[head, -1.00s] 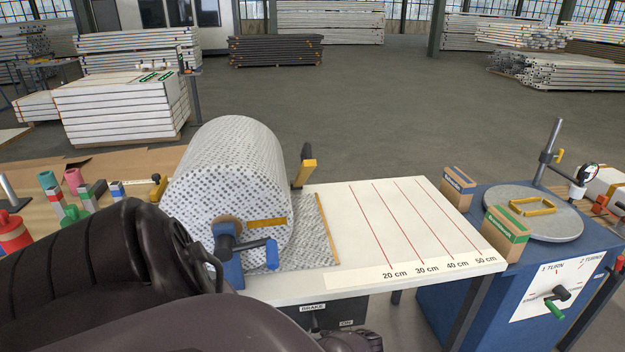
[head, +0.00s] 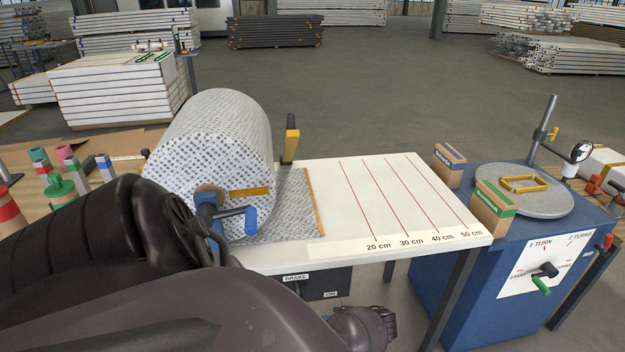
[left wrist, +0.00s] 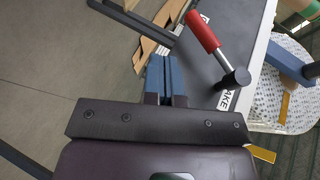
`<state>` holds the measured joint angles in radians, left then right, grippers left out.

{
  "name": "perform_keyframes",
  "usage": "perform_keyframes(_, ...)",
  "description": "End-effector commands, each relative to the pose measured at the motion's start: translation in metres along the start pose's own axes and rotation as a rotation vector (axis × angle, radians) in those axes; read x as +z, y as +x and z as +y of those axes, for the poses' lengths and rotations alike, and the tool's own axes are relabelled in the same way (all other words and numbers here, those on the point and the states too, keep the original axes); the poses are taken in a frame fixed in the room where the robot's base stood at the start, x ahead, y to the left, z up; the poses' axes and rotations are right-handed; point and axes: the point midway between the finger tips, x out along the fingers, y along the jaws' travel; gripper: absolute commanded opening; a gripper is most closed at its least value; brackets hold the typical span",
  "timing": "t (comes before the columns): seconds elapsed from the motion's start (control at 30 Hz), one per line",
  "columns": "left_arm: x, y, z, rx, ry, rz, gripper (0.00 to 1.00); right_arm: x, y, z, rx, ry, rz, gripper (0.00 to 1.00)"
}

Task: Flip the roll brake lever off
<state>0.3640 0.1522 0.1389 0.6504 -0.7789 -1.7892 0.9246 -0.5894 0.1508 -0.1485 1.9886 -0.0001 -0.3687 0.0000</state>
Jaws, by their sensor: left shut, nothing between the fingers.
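The roll brake lever (left wrist: 219,52) shows in the left wrist view, with a red grip (left wrist: 203,32) and a metal shaft running to a dark round pivot (left wrist: 236,78). It is mounted on a dark panel, which appears in the head view (head: 325,284) below the table with "BRAKE" and "ON" labels. My left gripper (left wrist: 163,62) is shut and empty, its blue fingers to the left of the lever with a visible gap. In the head view, my arm covers the lever and left gripper. My right gripper is not in view.
The patterned roll (head: 215,140) with its blue crank (head: 235,217) stands above the panel. The white measuring table (head: 350,222) extends rightward. A blue cabinet (head: 450,290) with a dial stands at right. The table's edge lies close to the lever in the wrist view.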

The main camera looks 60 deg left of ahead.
Motion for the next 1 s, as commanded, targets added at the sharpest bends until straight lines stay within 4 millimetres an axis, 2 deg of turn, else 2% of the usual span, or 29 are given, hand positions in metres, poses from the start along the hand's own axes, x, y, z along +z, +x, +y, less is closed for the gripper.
perform_keyframes(0.1,0.001,-0.022,0.006,0.001,0.002,0.001,0.00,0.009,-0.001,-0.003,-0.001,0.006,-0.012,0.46)
perform_keyframes(0.33,0.001,-0.045,0.011,-0.001,0.002,-0.001,0.00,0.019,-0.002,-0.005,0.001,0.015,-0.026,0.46)
perform_keyframes(0.5,0.001,-0.051,0.011,-0.001,0.002,-0.001,0.00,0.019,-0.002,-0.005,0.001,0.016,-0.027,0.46)
perform_keyframes(1.0,0.001,-0.051,0.011,0.000,0.001,-0.001,0.00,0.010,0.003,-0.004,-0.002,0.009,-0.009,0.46)
